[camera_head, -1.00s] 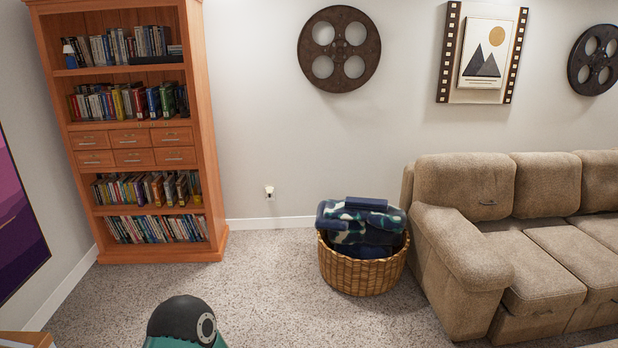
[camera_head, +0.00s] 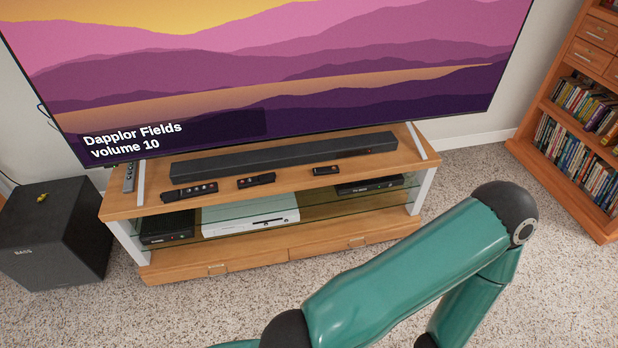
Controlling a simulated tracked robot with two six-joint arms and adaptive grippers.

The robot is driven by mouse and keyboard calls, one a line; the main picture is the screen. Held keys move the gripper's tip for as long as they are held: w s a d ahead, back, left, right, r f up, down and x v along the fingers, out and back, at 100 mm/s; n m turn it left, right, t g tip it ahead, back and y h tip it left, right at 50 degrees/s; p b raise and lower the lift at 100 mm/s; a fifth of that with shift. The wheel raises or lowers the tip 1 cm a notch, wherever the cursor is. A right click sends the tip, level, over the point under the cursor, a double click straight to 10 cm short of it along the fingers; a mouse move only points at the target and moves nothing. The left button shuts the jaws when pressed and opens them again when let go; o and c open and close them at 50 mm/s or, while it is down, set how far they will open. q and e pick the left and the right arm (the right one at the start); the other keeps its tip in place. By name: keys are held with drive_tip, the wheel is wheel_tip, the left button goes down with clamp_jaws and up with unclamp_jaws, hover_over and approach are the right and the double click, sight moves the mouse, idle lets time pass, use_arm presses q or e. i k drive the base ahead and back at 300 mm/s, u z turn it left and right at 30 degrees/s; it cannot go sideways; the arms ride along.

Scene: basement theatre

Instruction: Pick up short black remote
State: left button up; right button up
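Three black remotes lie in a row on the wooden top of the TV stand (camera_head: 300,182), in front of the soundbar. The shortest black remote (camera_head: 326,170) is the rightmost, near the front edge. A somewhat longer one, the middle black remote (camera_head: 256,181), lies left of it. The longest black remote (camera_head: 190,192) lies further left. A green arm of mine crosses the lower right of the view, in front of the stand. Neither of my grippers shows, so I cannot see their state.
A black soundbar (camera_head: 285,157) lies behind the remotes, under a large television (camera_head: 300,60). A grey remote (camera_head: 129,177) is at the stand's left end. A black subwoofer (camera_head: 55,235) stands left, a bookcase (camera_head: 575,140) right. Carpet (camera_head: 200,310) in front is clear.

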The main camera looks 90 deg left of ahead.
sight(255, 182)
drive_tip(key=z, duration=1.5)
drive_tip(key=i, duration=0.1)
drive_tip(key=u, duration=2.9)
drive_tip(key=i, duration=0.3)
drive_tip(key=u, duration=2.25)
drive_tip(key=k, duration=0.45)
drive_tip(key=u, duration=0.55)
drive_tip(key=i, duration=1.35)
drive_tip(key=z, duration=0.55)
drive_tip(key=i, duration=0.65)
drive_tip(key=u, duration=0.1)
